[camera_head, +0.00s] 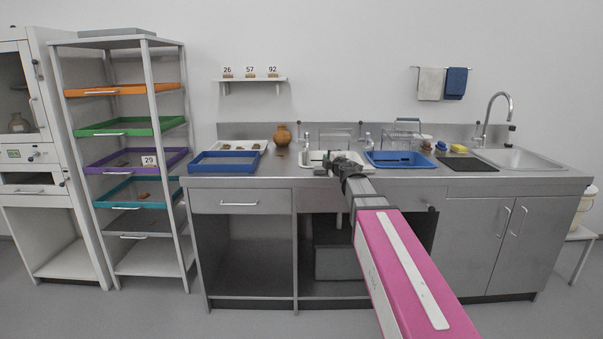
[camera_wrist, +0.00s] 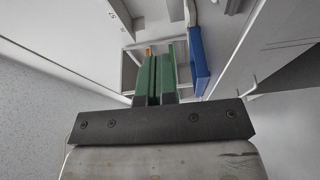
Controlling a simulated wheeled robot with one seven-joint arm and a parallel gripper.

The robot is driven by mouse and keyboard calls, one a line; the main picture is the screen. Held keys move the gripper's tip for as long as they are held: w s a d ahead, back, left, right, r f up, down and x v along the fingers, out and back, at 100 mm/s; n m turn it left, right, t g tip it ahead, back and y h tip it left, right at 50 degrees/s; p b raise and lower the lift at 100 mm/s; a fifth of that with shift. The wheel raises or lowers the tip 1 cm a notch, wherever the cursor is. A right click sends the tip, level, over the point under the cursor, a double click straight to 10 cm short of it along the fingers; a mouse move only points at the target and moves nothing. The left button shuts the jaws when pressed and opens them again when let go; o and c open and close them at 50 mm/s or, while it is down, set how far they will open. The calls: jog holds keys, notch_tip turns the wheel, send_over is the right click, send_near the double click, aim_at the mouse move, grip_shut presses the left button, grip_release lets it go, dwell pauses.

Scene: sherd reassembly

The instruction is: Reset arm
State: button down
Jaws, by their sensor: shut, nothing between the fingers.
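My gripper (camera_head: 323,171) is at the end of my pink-sleeved arm, which reaches forward from the lower right to the front edge of the steel counter (camera_head: 240,182). In the wrist view my gripper (camera_wrist: 156,60) shows two green fingers side by side, shut with nothing between them. In the head view the fingers are small and partly lost against the white basin behind them. A blue edge of a tray or bin (camera_wrist: 198,62) shows to the right of the fingers in the wrist view.
On the counter are a blue tray (camera_head: 225,168), an orange-brown pot (camera_head: 282,135), a white basin (camera_head: 318,157), a blue basin (camera_head: 400,165) and a sink (camera_head: 520,158). A rack with coloured trays (camera_head: 130,127) stands left. A numbered shelf (camera_head: 252,79) hangs above.

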jog(key=s+d+f+m+g+h, duration=0.2)
jog(key=s+d+f+m+h, duration=0.25)
jog(key=f, duration=0.25)
jog(key=s+d+f+m+g+h, duration=0.2)
jog(key=s+d+f+m+h, duration=0.15)
jog(key=f+m, duration=0.3)
jog(key=s+d+f+m+g+h, duration=0.25)
jog(key=d+f+m, duration=0.25)
jog(key=f, duration=0.3)
jog(key=s+a+f+m+g+y, duration=0.2)
jog(key=s+f+g, duration=0.3)
jog(key=s+f, duration=0.3)
jog(key=s+a+f+m+g+y, duration=0.2)
jog(key=s+f+g, duration=0.3)
jog(key=s+f, duration=0.4)
jog(key=s+m, duration=0.1)
jog(key=s, duration=0.4)
jog(key=shift+a+g, duration=0.3)
jog(key=shift+g, duration=0.05)
jog(key=shift+f, duration=0.1)
